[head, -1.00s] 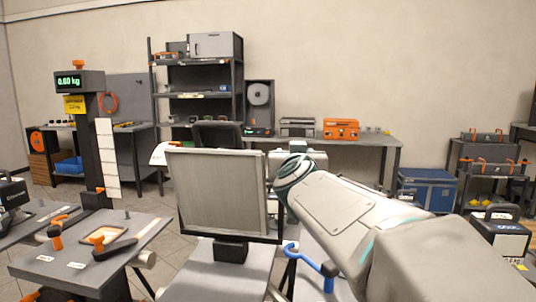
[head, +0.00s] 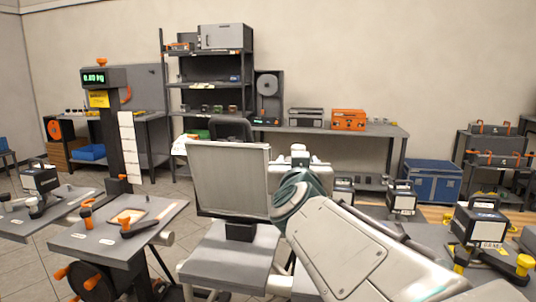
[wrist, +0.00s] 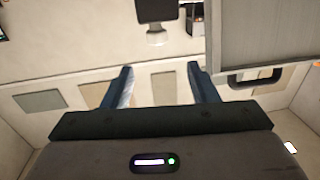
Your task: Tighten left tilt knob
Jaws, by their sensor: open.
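My gripper (wrist: 161,85) shows in the wrist view with two dark blue fingers spread apart and nothing between them. In the head view my arm hides the gripper. No knob shows in the wrist view. I cannot tell which knob is the left tilt knob. In the head view, orange knobs (head: 93,282) sit on a dark round part below the tool plate at lower left. Yellow knobs (head: 525,263) stand at the right beside a dark boxed unit (head: 480,223). All these knobs are apart from my arm.
A grey upright panel (head: 230,180) stands on a bench just left of my arm. A tool plate (head: 80,238) with orange-handled parts is at lower left. A post with a display (head: 103,78) rises behind it. A blue case (head: 433,180) stands at back right.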

